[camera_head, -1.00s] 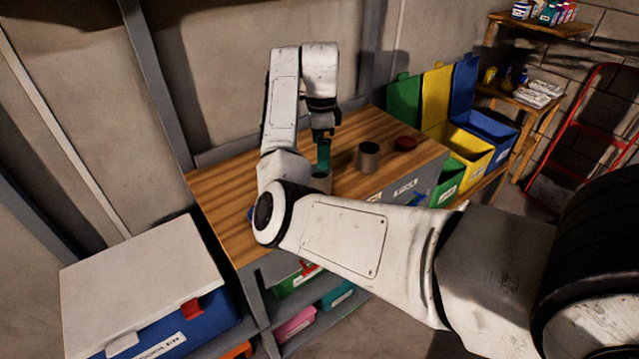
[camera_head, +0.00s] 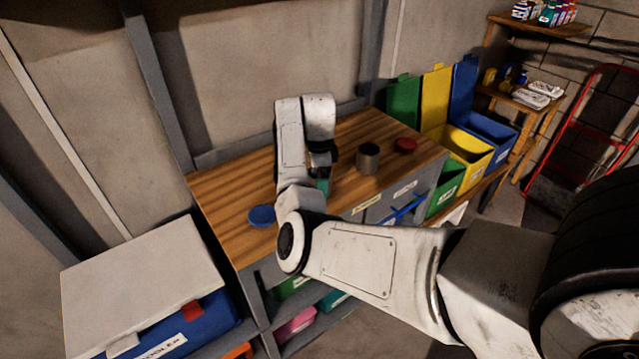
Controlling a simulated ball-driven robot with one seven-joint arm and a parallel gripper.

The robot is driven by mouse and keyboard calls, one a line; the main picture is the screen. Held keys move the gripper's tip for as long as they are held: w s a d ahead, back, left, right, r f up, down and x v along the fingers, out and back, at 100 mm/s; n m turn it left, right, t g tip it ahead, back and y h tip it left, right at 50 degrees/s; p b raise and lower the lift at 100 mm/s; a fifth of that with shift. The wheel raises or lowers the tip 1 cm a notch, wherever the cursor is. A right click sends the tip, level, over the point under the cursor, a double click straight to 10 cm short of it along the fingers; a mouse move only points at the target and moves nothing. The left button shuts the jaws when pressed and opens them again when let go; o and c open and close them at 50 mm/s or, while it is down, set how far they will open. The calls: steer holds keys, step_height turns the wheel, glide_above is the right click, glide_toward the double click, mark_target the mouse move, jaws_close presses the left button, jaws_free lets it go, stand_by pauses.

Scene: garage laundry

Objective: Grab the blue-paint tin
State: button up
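A flat round blue thing (camera_head: 261,216), like a lid, lies on the left front of the wooden workbench (camera_head: 225,190). A grey metal tin (camera_head: 368,158) with a dark top stands further right. I see no blue label on it. My gripper (camera_head: 322,184) points down at the middle of the bench, left of the grey tin and right of the blue disc. A teal piece shows below its black body; I cannot tell if it is a finger or something held.
A red round lid-like thing (camera_head: 405,145) lies right of the grey tin. Green, yellow and blue bins (camera_head: 470,150) stand beyond the bench's right end. A blue cooler with a pale lid (camera_head: 140,270) stands at the lower left. The bench's back left is clear.

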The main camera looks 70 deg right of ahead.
steer(key=c, duration=1.1)
steer(key=shift+r, duration=0.1)
